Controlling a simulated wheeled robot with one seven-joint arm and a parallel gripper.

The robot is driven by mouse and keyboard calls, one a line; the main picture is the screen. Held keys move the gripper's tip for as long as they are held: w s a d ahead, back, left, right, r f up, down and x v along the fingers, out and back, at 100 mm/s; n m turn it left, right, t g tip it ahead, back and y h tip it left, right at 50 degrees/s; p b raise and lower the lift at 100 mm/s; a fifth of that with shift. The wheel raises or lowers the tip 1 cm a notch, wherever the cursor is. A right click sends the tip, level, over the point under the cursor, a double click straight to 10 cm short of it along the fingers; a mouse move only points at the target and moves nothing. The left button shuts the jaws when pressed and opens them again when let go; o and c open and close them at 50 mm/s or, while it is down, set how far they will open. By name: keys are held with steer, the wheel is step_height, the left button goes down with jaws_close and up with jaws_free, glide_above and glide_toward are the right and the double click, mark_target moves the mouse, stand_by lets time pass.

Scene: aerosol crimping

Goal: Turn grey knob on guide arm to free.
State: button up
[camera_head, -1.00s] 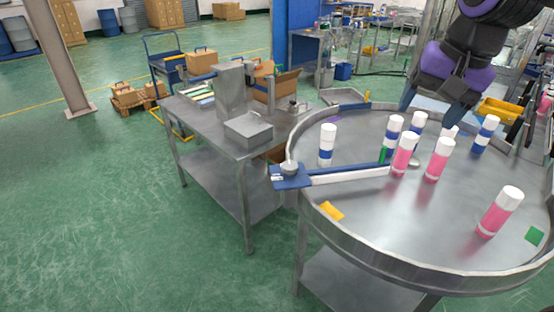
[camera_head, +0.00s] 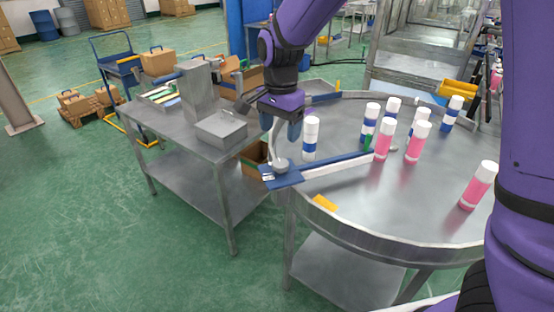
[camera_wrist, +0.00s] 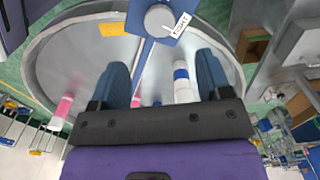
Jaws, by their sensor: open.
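The grey knob (camera_head: 281,166) sits on the blue plate (camera_head: 283,178) at the near left rim of the round steel table. The guide arm (camera_head: 338,165), blue and white, runs from the plate inward over the table. My gripper (camera_head: 283,133) is above the rim, a little above and behind the knob, pointing down. In the wrist view its two blue fingers (camera_wrist: 158,88) are apart with nothing gripped between them.
A blue-banded white can (camera_head: 310,138) stands just right of my gripper. Several pink and blue cans stand beyond the guide arm on the round table (camera_head: 420,205). A steel bench (camera_head: 160,121) with a grey box (camera_head: 221,128) is at left. The near table surface is mostly clear.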

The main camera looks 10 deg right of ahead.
mark_target(280, 163)
step_height(280, 163, down, 10)
steer(key=shift+r, duration=0.1)
stand_by(0.4)
steer(key=c, duration=0.9)
